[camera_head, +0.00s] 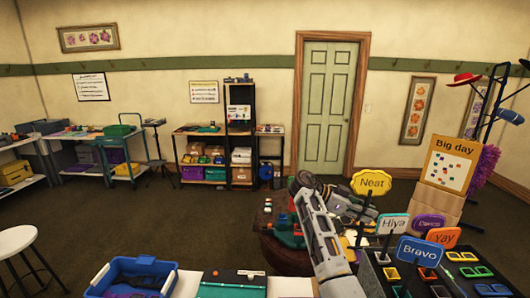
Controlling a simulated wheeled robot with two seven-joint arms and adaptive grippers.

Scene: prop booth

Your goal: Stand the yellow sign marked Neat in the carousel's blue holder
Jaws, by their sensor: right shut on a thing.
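The yellow sign marked Neat (372,183) is upright, its face toward me, right of centre. My right gripper (367,211) is shut on it below the face, at its stem. The sign's lower end is hard to make out behind other things. The carousel (284,258) appears to be the round brown stand left of my arm, with small coloured holders on top. My right arm hides part of it, and I cannot pick out the blue holder for certain. My left gripper is out of view.
A dark rack of coloured holders (380,272) at the lower right bears signs marked Hiya (392,225), Bravo (419,252), Yay (442,237) and a purple one (428,223). A blue bin (130,265) sits front left. A Big day board (455,163) stands at right.

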